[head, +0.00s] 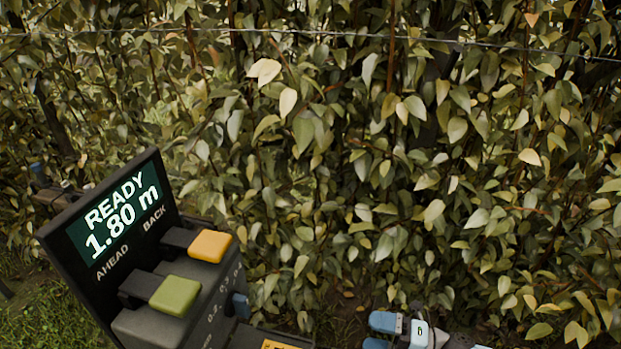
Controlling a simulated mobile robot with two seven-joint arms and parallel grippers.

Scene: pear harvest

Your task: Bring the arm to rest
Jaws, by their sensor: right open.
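My right gripper (381,332) is at the bottom edge, right of centre. Its two blue fingers point left and stand apart, with nothing seen between them. Part of the gripper and its arm is cut off by the frame edge. The gripper is low in front of the foliage and to the right of the control box. I cannot make out my left gripper.
A dark control box at lower left has a screen (115,210) reading "READY 1.80 m", an orange key (210,246) and a green key (175,296). A dense leafy hedge (330,150) fills the background. A wire (330,33) crosses the top. Grass (45,315) shows at lower left.

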